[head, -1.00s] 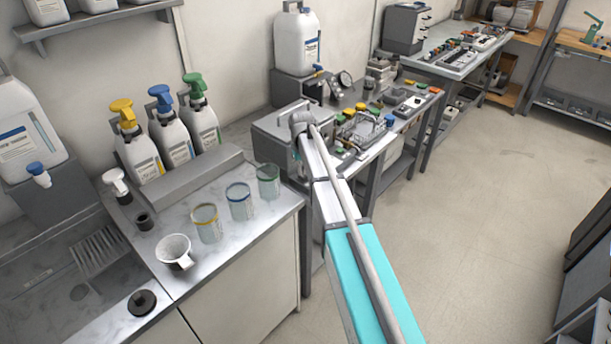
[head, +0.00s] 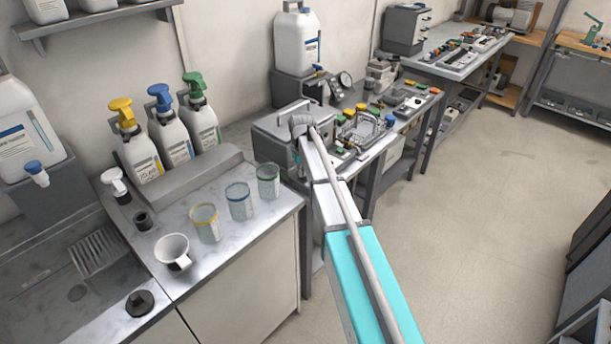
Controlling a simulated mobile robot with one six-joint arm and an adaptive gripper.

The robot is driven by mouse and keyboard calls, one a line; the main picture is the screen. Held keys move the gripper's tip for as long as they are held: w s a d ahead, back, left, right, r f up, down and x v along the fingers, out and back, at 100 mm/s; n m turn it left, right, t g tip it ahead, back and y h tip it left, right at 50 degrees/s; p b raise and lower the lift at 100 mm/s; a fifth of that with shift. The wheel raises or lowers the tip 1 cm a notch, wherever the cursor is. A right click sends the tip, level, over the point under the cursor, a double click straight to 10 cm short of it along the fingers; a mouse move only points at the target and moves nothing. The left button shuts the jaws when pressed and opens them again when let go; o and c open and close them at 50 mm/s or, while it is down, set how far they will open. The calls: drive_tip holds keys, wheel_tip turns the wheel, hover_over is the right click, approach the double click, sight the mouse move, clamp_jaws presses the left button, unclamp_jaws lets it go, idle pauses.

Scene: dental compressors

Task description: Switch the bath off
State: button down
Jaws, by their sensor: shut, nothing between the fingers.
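The bath appears to be the grey metal box (head: 274,137) at the left end of the middle bench. My arm reaches across to its front right, and the grey wrist is beside the box's right side. My gripper (head: 297,160) is at the end of the arm, low in front of the bath, mostly hidden by my own arm. Its fingertips cannot be made out; it is shut and holds nothing. The bath's switch is not visible, and I cannot tell whether the gripper touches the bath.
A wire basket (head: 361,130) and a pressure gauge (head: 345,79) are close by on the bench. A white canister (head: 297,40) stands behind the bath. Three beakers, one green-rimmed (head: 268,181), stand on the left counter.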

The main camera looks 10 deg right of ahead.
drive_tip(key=shift+f, duration=0.25)
drive_tip(key=shift+r, duration=0.15)
drive_tip(key=shift+r+p, duration=3.35)
drive_tip(key=shift+r, duration=0.05)
drive_tip(key=s+m, duration=0.1)
drive_tip(key=s, duration=2.8)
drive_tip(key=shift+d, duration=0.15)
